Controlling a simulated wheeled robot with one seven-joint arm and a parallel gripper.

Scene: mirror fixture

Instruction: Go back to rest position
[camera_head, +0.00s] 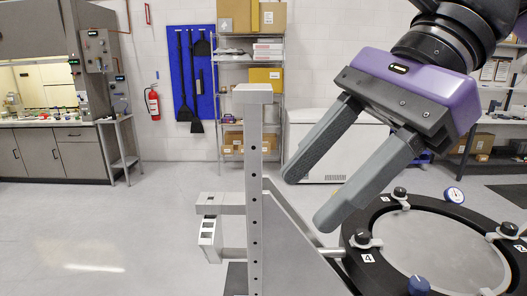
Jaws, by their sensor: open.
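My gripper (308,200) hangs from the upper right of the head view, with a purple body and two long grey fingers. The fingers are apart with nothing between them, and they point down and to the left. The mirror fixture (358,262) is at the lower right, a black ring around a round grey plate (440,250). Clamps with black knobs sit around the ring, and a label reading 4 is on its left side. The gripper is above and left of the ring in the picture; its height over it cannot be told. The ring's right and lower parts are cut off by the frame.
A grey upright post (254,190) with holes stands left of the fixture, with a small bracket (209,238) beside it. A blue knob (419,285) and a small dial (454,195) are at the ring. Open floor (100,230) lies at left; cabinets (55,152) and shelves (250,90) stand behind.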

